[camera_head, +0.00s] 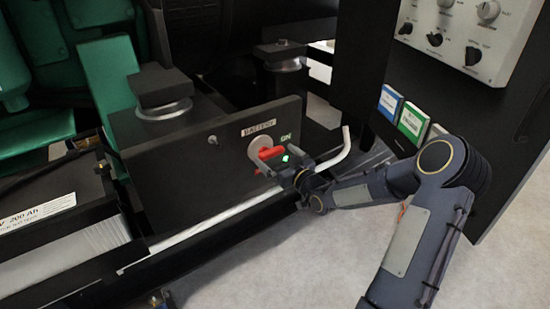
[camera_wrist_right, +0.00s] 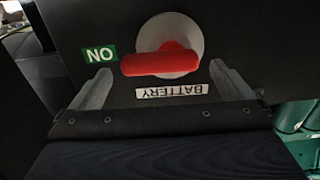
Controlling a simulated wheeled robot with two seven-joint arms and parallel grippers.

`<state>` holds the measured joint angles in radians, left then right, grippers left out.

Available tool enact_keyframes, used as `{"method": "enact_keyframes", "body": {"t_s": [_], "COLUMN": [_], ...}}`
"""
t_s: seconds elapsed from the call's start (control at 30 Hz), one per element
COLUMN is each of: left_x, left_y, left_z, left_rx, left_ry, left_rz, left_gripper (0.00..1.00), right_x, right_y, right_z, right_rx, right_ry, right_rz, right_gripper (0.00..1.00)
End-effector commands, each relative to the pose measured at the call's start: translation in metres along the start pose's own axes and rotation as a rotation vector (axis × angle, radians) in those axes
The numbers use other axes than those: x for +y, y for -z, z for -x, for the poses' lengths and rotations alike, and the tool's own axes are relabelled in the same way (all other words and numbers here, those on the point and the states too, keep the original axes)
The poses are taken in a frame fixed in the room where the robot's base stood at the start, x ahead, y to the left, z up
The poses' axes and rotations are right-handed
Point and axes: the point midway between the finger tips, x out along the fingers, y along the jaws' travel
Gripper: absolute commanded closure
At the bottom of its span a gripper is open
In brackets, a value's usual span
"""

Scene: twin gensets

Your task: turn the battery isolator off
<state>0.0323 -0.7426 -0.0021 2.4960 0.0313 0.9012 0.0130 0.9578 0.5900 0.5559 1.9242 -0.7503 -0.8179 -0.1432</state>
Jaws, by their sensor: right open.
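The battery isolator is a red handle (camera_head: 268,153) on a pale round disc, set in a dark panel (camera_head: 190,185) below a white "BATTERY" label (camera_head: 258,128). A green "ON" mark (camera_head: 286,137) is beside it. In the right wrist view the red handle (camera_wrist_right: 160,62) lies sideways, its free end toward the "ON" mark (camera_wrist_right: 101,54). My right gripper (camera_head: 283,163) is just in front of the handle. In the wrist view its two fingers (camera_wrist_right: 165,88) are spread, one toward each side of the handle, with nothing held. I cannot tell whether they touch it. My left gripper is not in view.
A bent pale rod (camera_head: 335,155) stands close to my right gripper. A battery (camera_head: 70,240) sits at the lower left. A control box with knobs (camera_head: 465,35) is at the upper right. The pale floor (camera_head: 260,270) is open at the front.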

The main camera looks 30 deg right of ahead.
Motion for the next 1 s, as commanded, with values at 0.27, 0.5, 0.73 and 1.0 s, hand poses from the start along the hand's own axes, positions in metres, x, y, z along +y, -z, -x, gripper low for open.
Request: {"method": "enact_keyframes", "body": {"t_s": [0.27,0.5,0.73,1.0], "left_x": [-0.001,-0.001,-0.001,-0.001], "left_y": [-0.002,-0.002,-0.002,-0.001], "left_z": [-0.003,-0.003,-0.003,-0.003], "left_rx": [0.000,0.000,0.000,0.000], "left_ry": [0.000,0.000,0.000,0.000], "left_rz": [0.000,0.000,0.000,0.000], "left_gripper": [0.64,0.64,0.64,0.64], "right_x": [0.000,0.000,0.000,0.000], "right_y": [-0.001,0.000,0.000,-0.001], "right_z": [-0.018,-0.018,-0.017,-0.017], "right_rx": [-0.002,-0.002,-0.002,-0.003], "right_ry": [0.000,-0.001,-0.001,-0.001], "right_rz": [-0.001,-0.001,-0.001,-0.018], "right_gripper": [0.00,0.07,0.37,0.43]}}
